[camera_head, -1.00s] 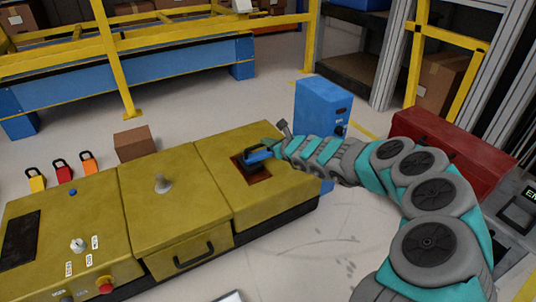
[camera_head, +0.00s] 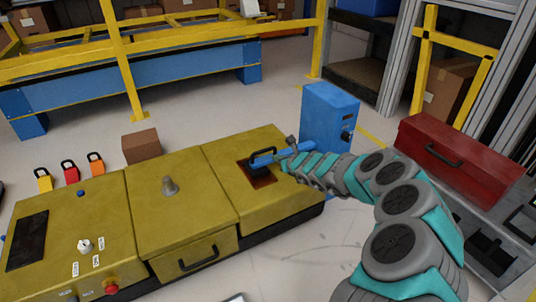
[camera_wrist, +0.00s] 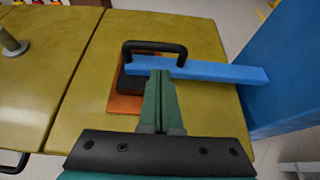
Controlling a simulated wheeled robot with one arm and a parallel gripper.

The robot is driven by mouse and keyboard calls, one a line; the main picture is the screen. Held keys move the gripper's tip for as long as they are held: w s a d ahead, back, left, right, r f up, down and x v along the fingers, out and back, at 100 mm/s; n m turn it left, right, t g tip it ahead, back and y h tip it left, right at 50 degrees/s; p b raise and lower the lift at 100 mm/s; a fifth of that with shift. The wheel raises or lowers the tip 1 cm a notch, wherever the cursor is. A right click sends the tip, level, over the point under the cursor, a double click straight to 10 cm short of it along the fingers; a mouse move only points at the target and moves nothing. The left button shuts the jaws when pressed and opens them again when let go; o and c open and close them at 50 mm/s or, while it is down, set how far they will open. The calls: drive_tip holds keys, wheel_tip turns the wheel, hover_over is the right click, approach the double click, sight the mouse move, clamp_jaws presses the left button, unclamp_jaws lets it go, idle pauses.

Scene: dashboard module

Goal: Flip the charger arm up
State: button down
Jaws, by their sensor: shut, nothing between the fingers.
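The charger arm is a blue bar (camera_head: 275,156) with a black handle, on the right section of the yellow dashboard module (camera_head: 218,158). In the wrist view the blue bar (camera_wrist: 215,70) runs right from a black base on an orange-brown plate (camera_wrist: 124,100). The black handle (camera_wrist: 155,45) loops above the bar's left part. I cannot tell exactly how far the bar is tilted. My gripper (camera_wrist: 160,76) is shut and empty, its tips at the near side of the bar, just below the handle; contact is unclear. In the head view my gripper (camera_head: 284,165) is small beside the bar.
A blue box (camera_head: 328,115) stands just behind the module's right end. A red toolbox (camera_head: 455,155) is to the right. A grey knob (camera_head: 169,186) rises from the middle section. A brown box (camera_head: 141,146) and several coloured padlocks (camera_head: 70,171) lie behind the module.

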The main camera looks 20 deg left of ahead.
sight(268, 161)
drive_tip(key=shift+x, duration=1.15)
drive_tip(key=shift+w+a+f, duration=0.35)
drive_tip(key=shift+w+a, duration=0.1)
drive_tip(key=shift+x, duration=1.5)
drive_tip(key=shift+w+a+f+p, duration=0.25)
drive_tip(key=shift+w+a+p, duration=0.05)
drive_tip(key=shift+a, duration=0.2)
drive_tip(key=shift+r, duration=0.1)
